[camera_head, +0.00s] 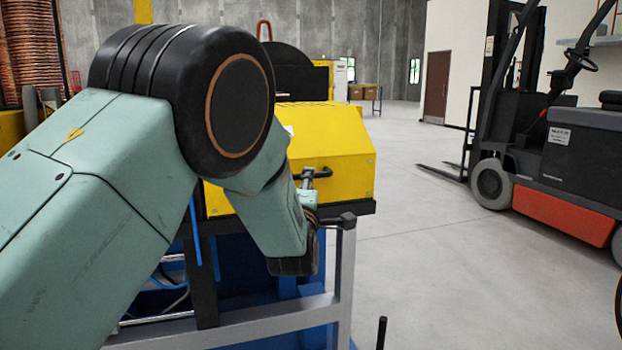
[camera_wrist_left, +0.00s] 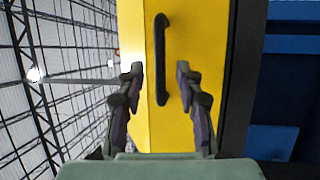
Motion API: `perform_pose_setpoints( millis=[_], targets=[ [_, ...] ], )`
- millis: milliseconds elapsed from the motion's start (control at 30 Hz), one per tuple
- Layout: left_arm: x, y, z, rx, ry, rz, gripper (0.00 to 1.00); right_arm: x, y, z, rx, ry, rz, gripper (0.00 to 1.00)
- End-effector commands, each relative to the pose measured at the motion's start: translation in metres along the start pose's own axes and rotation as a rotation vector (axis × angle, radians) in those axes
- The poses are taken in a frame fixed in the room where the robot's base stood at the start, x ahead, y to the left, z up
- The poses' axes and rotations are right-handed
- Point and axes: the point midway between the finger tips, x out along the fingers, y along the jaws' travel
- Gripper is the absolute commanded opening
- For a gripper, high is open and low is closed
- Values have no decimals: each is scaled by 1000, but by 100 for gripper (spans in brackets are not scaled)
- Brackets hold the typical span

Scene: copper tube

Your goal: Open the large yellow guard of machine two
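The large yellow guard (camera_head: 345,145) is on the machine at the middle of the head view and looks shut. Its black bar handle (camera_head: 320,172) is on the front face, partly hidden by my left arm. In the left wrist view, the yellow guard (camera_wrist_left: 213,50) fills the middle and the black handle (camera_wrist_left: 160,50) runs lengthwise. My left gripper (camera_wrist_left: 159,70) is open, with the handle showing between its two fingers. I see no finger contact with the handle, and the remaining distance is hard to tell. My right gripper is in neither view.
A grey metal frame (camera_head: 344,280) and blue machine base (camera_head: 250,270) stand below the guard. A forklift (camera_head: 560,150) is at the right. Open grey floor (camera_head: 440,270) lies between it and the machine. Copper coils (camera_head: 32,45) stand at the far left.

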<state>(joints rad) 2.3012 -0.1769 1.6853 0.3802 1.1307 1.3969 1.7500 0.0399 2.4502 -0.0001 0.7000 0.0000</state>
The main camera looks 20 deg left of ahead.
Motion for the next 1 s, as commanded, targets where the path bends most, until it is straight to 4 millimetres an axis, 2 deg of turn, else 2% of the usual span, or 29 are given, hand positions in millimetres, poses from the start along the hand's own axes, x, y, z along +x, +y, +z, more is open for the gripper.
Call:
perform_pose_setpoints(
  millis=[100, 300, 467, 733, 1000],
  targets=[
    [18, -2, 0, -1, 1, 0, 36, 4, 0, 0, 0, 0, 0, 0],
    [38, -2, 2, 1, 0, 0, 36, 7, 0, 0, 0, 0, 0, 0],
    [46, -1, 2, 1, -1, 0, 36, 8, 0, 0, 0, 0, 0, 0],
    [46, -1, 2, 2, -1, -1, 36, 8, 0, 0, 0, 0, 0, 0],
    [46, 0, 2, 2, -1, -1, 14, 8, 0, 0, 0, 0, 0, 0]
  ],
)
